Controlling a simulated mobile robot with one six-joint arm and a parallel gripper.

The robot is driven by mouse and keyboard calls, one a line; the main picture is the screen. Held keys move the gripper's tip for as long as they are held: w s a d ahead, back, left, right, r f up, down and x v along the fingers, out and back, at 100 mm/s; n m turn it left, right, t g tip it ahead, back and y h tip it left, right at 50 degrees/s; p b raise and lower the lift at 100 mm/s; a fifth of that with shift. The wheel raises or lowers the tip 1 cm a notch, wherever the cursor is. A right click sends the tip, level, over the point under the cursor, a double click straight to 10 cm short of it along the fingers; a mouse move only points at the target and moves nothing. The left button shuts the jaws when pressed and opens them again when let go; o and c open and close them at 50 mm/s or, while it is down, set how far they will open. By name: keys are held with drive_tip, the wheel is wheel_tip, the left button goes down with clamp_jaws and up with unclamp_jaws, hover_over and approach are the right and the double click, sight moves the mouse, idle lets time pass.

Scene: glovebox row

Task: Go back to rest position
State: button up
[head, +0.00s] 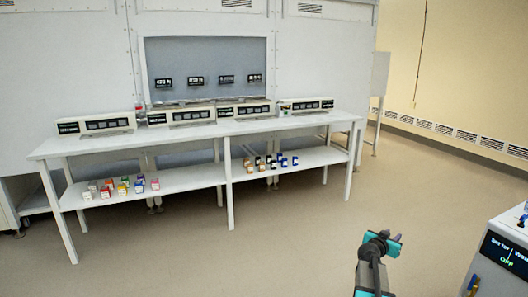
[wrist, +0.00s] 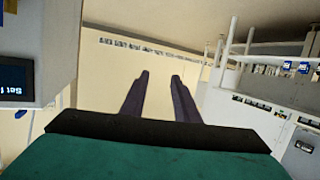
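My gripper (head: 383,240) shows at the lower right of the head view, held over open floor away from the bench. In the wrist view, its two dark fingers (wrist: 160,85) stand apart with an empty gap between them. Pale wall shows through the gap. Nothing is held and nothing touches the fingers. The wrist view is tilted, with the floor and wall turned.
A long white bench (head: 240,128) carries several instruments. Its lower shelf holds small coloured boxes (head: 120,188) and small bottles (head: 270,163). A white machine with a display (head: 505,254) stands close right of my gripper. The floor (head: 230,255) between is clear.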

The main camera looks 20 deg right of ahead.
drive_tip(key=w+a+f+n+y+p, duration=0.1)
drive_tip(key=w+a+f+y+p, duration=0.1)
drive_tip(key=a+f, duration=0.7)
drive_tip(key=w+a+f+n+y+p, duration=0.15)
drive_tip(key=a+f, duration=0.45)
drive_tip(key=a, duration=0.6)
drive_tip(key=s+a+f+n+g+y+p, duration=0.1)
drive_tip(key=s+a+f+y, duration=0.15)
drive_tip(key=a+f, duration=0.45)
drive_tip(key=s+a+f+n+g+y+p, duration=0.1)
drive_tip(key=s+a+f, duration=0.3)
drive_tip(key=a, duration=0.5)
drive_tip(key=s+a+f+n+g+y+p, duration=0.1)
drive_tip(key=s+a+f+g, duration=0.1)
drive_tip(key=s+a+f, duration=0.35)
drive_tip(key=s+a+f+n+g+y+p, duration=0.1)
drive_tip(key=s+a+f+n+g, duration=0.15)
drive_tip(key=s+a, duration=0.5)
drive_tip(key=s+a+n+g+y, duration=0.2)
drive_tip(key=s+a, duration=0.3)
drive_tip(key=s, duration=0.4)
drive_tip(key=s+a+n+g+y, duration=0.2)
drive_tip(key=s+a, duration=0.3)
drive_tip(key=s, duration=0.3)
drive_tip(key=shift+s+a+g+p, duration=0.25)
drive_tip(key=shift+s+g+p, duration=0.1)
drive_tip(key=shift+g, duration=0.3)
